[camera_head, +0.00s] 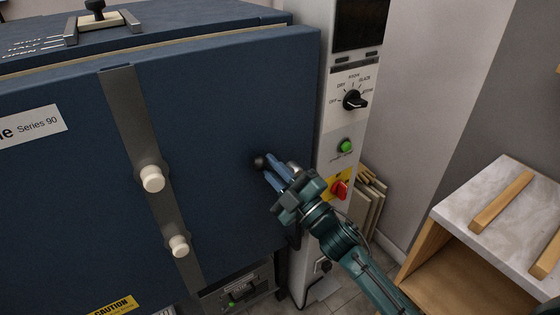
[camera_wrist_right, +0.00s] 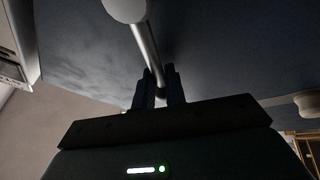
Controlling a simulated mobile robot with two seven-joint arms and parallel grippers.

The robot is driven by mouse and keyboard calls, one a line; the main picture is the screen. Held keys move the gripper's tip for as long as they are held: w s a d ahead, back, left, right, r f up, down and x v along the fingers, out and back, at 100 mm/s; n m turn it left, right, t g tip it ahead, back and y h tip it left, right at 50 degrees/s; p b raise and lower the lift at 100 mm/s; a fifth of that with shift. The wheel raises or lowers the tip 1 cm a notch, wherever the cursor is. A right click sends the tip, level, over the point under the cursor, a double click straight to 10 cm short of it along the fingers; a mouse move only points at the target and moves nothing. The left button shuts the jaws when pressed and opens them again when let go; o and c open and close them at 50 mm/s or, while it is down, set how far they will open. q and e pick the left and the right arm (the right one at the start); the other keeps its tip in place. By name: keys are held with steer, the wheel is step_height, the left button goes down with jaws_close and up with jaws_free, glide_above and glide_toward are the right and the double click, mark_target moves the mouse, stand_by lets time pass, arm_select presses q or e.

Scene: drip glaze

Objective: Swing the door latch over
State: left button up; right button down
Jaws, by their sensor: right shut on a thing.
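The door latch is a short metal rod on the right side of the blue kiln door (camera_head: 220,110), with a dark round knob (camera_head: 260,162) at one end. In the right wrist view the latch rod (camera_wrist_right: 148,50) runs from a pale round end at the top down between my fingers. My right gripper (camera_head: 275,176) is shut on the latch, its fingers on both sides of the rod; they also show in the wrist view (camera_wrist_right: 160,88). The fingers partly hide the latch in the head view. My left gripper is not in view.
A control panel (camera_head: 340,150) with a black dial (camera_head: 354,100), a green button (camera_head: 345,146) and a red switch (camera_head: 339,190) stands close right of my gripper. Two pale plugs (camera_head: 152,179) stick out of the door. A wooden shelf unit (camera_head: 470,260) stands at the right.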

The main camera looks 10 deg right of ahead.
steer(key=shift+s+a+f+n+g+y, duration=0.15)
steer(key=shift+a+f+n+g+y, duration=0.3)
steer(key=shift+n, duration=0.7)
steer(key=shift+s+a+f+n+g+y, duration=0.25)
steer(key=shift+f+n+g, duration=0.35)
steer(key=shift+n, duration=0.6)
steer(key=shift+s+a+f+n+g+y, duration=0.1)
steer(key=shift+a+f+n+g+y, duration=0.35)
steer(key=shift+n, duration=0.7)
steer(key=shift+d+f, duration=0.1)
steer(key=shift+d, duration=0.05)
steer(key=c, duration=1.3)
jaws_free()
steer(key=shift+h, duration=0.25)
steer(key=shift+w+d+f, duration=0.1)
